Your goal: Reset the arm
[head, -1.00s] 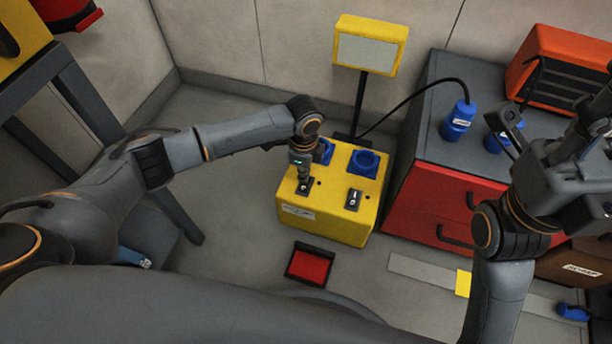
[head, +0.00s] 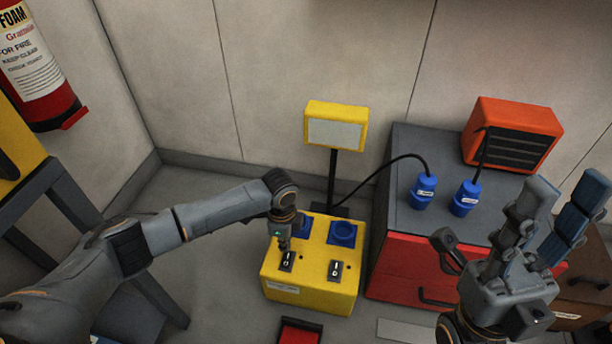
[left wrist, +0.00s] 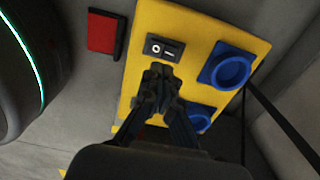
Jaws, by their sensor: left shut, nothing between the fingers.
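My left arm reaches in from the left in the head view, over a yellow box (head: 310,285). My left gripper (head: 284,246) is shut and empty, pointing down just above the left black rocker switch (head: 288,262). In the left wrist view the shut fingertips (left wrist: 160,72) sit over the yellow panel, beside the right switch (left wrist: 163,48). The fingers hide the left switch there. I cannot tell whether they touch the panel. The right switch also shows in the head view (head: 335,268). My right gripper (head: 495,225) is raised at the right, fingers spread, open and empty.
Two blue sockets (head: 342,233) are on the box, which has a sign (head: 335,130) on a post behind it. A red cabinet (head: 400,275) carries two blue plugs (head: 423,192) and an orange unit (head: 512,135). A red pad (head: 300,333) lies in front. An extinguisher (head: 38,70) hangs at left.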

